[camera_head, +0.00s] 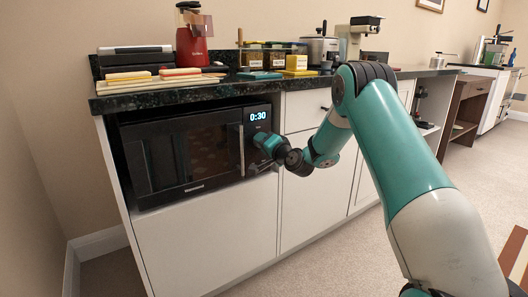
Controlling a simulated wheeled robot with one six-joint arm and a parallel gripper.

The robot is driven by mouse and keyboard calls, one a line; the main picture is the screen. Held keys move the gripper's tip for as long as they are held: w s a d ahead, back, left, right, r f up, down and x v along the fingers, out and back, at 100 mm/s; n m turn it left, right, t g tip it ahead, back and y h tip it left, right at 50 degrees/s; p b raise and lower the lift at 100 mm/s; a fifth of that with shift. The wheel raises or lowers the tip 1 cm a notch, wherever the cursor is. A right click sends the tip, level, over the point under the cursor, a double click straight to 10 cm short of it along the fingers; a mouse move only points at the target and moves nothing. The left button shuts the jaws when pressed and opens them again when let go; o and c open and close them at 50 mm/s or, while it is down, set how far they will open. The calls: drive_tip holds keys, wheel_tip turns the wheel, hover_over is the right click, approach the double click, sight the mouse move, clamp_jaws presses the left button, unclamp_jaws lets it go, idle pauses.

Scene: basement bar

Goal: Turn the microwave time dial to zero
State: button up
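The black microwave (188,150) sits in an open bay under the dark countertop. Its lit display (258,116) reads 0:30 at the upper right of its front. A vertical handle (241,150) stands left of the control panel. My gripper (262,168) is at the lower right part of the control panel, close to the microwave's right edge. The time dial cannot be made out; my wrist and gripper cover much of the panel below the display. The fingers are small and partly hidden, so I cannot tell whether they are open or touching anything.
White cabinet fronts (308,205) lie below and right of the microwave. Carpeted floor (340,268) is clear in front.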

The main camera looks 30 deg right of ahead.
drive_tip(key=shift+f+n+b, duration=0.1)
drive_tip(key=shift+n+b, duration=2.2)
drive_tip(key=shift+n, duration=0.4)
drive_tip(key=o, duration=0.9)
drive_tip(key=s, duration=0.5)
drive_tip(key=s+b, duration=0.1)
drive_tip(key=s, duration=0.5)
drive_tip(key=s+b, duration=0.1)
drive_tip(key=s, duration=0.5)
drive_tip(key=shift+s+d, duration=0.25)
